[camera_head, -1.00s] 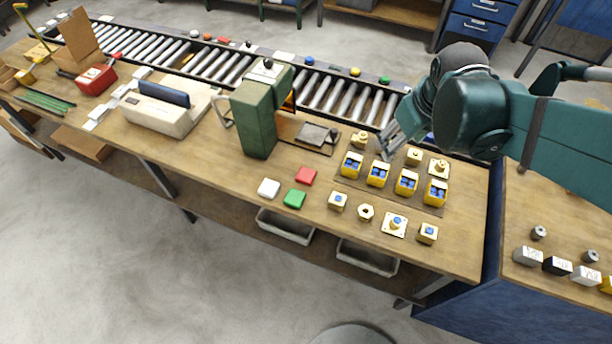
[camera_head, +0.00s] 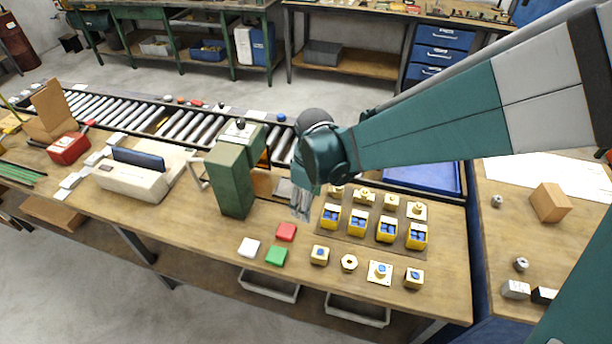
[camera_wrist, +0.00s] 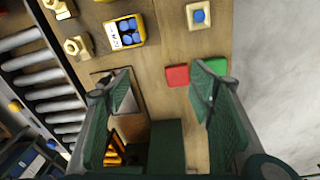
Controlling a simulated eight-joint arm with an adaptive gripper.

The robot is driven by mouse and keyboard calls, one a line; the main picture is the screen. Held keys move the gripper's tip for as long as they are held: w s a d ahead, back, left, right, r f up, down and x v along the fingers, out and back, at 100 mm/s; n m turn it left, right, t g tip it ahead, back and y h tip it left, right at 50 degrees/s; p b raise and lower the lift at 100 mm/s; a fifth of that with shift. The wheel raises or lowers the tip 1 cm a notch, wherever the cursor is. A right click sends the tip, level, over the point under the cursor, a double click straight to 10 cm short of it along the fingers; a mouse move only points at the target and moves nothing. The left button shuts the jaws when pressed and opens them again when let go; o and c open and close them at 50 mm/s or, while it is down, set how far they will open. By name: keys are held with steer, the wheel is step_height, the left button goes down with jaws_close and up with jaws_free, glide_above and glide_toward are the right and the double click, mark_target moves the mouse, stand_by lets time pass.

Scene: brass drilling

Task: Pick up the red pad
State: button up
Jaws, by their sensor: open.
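The red pad (camera_head: 286,232) is a small flat square on the wooden table, behind the green pad (camera_head: 276,256) and to the right of the white pad (camera_head: 249,247). In the wrist view the red pad (camera_wrist: 177,76) lies between my two fingers, farther off, with the green pad (camera_wrist: 208,70) partly hidden by the right finger. My gripper (camera_head: 300,208) is above the table, behind and slightly right of the red pad, apart from it. In the wrist view my gripper (camera_wrist: 165,95) has its fingers wide apart with nothing held.
A green drill press (camera_head: 232,180) stands close to the left of my gripper. Yellow bins with blue parts (camera_head: 331,215) and several brass pieces (camera_head: 320,255) are to the right. A roller conveyor (camera_head: 185,125) runs behind. The table in front of the pads is clear.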

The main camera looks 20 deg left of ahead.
mark_target(286, 230)
steer(key=a+f+n, duration=0.1)
steer(key=a+f, duration=0.1)
steer(key=s+a+f, duration=0.1)
steer(key=a+f, duration=0.1)
steer(key=a, duration=0.1)
steer(key=s+a+f+n, duration=0.1)
steer(key=a+f, duration=0.1)
steer(key=f, duration=0.1)
steer(key=shift+s+a+n+g+h, duration=0.2)
steer(key=shift+a+n+g+h, duration=0.1)
steer(key=shift+g, duration=0.1)
steer(key=shift+f, duration=1.3)
steer(key=shift+f, duration=0.1)
steer(key=shift+w+d+f+b, duration=0.1)
steer(key=shift+f+b, duration=0.15)
steer(key=shift+f, duration=1)
steer(key=shift+w+f+b, duration=0.1)
steer(key=shift+f+b, duration=0.15)
steer(key=shift+f, duration=1)
steer(key=shift+c, duration=0.5)
steer(key=c, duration=0.9)
